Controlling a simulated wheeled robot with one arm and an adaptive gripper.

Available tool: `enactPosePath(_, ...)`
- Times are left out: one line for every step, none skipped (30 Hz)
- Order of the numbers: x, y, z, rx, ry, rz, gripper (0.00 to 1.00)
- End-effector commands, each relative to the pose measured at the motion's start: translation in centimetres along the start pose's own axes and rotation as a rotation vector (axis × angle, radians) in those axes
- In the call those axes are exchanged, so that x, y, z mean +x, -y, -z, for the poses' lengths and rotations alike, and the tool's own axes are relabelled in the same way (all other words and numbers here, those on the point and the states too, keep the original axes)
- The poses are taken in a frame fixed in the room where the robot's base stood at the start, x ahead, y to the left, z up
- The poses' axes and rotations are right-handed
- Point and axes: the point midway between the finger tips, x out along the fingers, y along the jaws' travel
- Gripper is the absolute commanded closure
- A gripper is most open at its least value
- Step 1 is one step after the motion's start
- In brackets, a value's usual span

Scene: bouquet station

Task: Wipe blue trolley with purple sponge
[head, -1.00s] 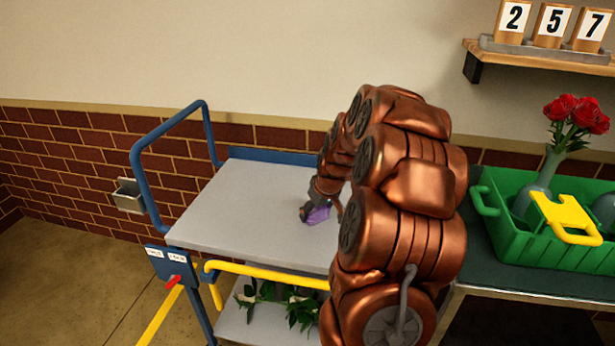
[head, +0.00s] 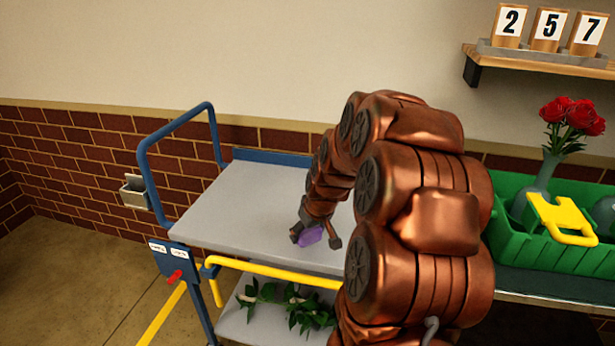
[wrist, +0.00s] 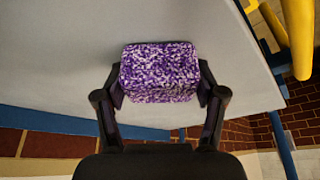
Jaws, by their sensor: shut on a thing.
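The purple sponge (head: 311,237) is at the front part of the blue trolley's grey top (head: 240,205). My gripper (head: 315,238) is shut on it and points down at the top. In the wrist view the speckled purple sponge (wrist: 160,72) sits between my two dark fingers (wrist: 160,95), against the pale trolley top (wrist: 60,60). I cannot tell for sure whether the sponge touches the surface. The blue trolley handle (head: 143,160) rises at the left. My arm hides the right part of the top.
A yellow rail (head: 270,270) runs along the trolley's front, above a lower shelf (head: 260,325) with white flowers and green leaves. A green crate (head: 520,255) with a yellow-handled object and a vase of red roses (head: 572,115) stands at right. The trolley top's left part is clear.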

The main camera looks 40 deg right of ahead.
Motion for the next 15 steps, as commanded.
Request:
enactPosePath(0.0, 0.4, -0.2, -0.001, 0.002, 0.001, 0.63)
enactPosePath(-0.3, 0.4, 0.0, -0.001, 0.002, 0.001, 0.63)
enactPosePath(-0.7, 0.4, 0.3, -0.002, 0.000, 0.001, 0.63)
enactPosePath(-1.6, 0.4, 0.7, -0.004, -0.002, 0.001, 0.63)
enactPosePath(-2.3, 0.5, 1.1, -0.006, -0.005, 0.000, 0.63)
enactPosePath(-2.4, 0.6, 1.2, -0.007, -0.003, 0.001, 0.63)
enactPosePath(-2.6, 0.7, 1.3, -0.009, -0.002, 0.002, 0.63)
enactPosePath(-2.8, 0.8, 1.4, -0.010, -0.002, 0.003, 0.63)
enactPosePath(-3.2, 0.8, 1.5, -0.011, -0.002, 0.004, 0.63)
enactPosePath(-3.4, 0.9, 1.6, -0.012, -0.001, 0.005, 0.63)
enactPosePath(-3.6, 0.9, 1.7, -0.013, 0.000, 0.005, 0.63)
enactPosePath(-4.0, 0.9, 1.8, -0.013, 0.000, 0.005, 0.63)
enactPosePath(-4.2, 1.0, 1.9, -0.014, 0.000, 0.006, 0.63)
enactPosePath(-4.5, 1.0, 2.0, -0.014, 0.000, 0.006, 0.63)
enactPosePath(-4.8, 1.0, 2.2, -0.015, -0.001, 0.005, 0.63)
